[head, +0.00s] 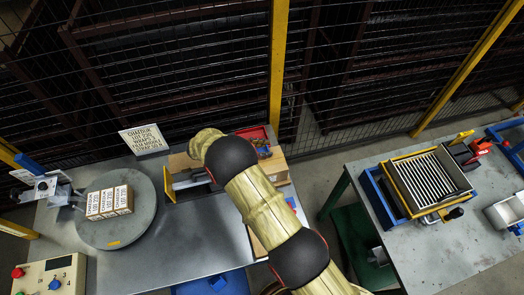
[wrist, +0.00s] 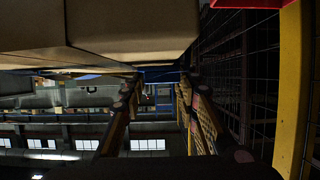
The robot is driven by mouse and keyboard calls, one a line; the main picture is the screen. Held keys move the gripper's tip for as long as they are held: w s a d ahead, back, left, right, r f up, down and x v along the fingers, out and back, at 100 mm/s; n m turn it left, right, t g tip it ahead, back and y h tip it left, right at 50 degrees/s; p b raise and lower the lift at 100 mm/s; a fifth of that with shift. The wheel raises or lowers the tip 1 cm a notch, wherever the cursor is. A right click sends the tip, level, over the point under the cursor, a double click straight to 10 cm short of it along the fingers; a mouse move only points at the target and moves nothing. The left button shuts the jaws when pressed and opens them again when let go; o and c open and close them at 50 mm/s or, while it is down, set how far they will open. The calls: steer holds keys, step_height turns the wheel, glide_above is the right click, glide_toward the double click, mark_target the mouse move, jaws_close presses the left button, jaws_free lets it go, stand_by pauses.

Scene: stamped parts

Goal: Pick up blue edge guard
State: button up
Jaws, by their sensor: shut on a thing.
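In the wrist view, a dark blue piece (wrist: 160,74), which looks like the blue edge guard, lies between the two fingertips of my gripper (wrist: 160,84). The gripper is shut on it, with the fingers a piece's width apart. Most of the piece is hidden by shadow and by the large tan surface above it. The blue piece cannot be made out there.
A round turntable (head: 140,228) carries several labelled cartons (head: 109,201) to the left. A printed sign (head: 144,139) stands behind. A tan tray (head: 275,168) and a red bin (head: 257,135) sit beside my arm. The table's front middle (head: 190,248) is clear. Wire fencing closes the back.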

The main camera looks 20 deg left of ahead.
steer(key=c, duration=0.3)
steer(key=shift+r, duration=0.1)
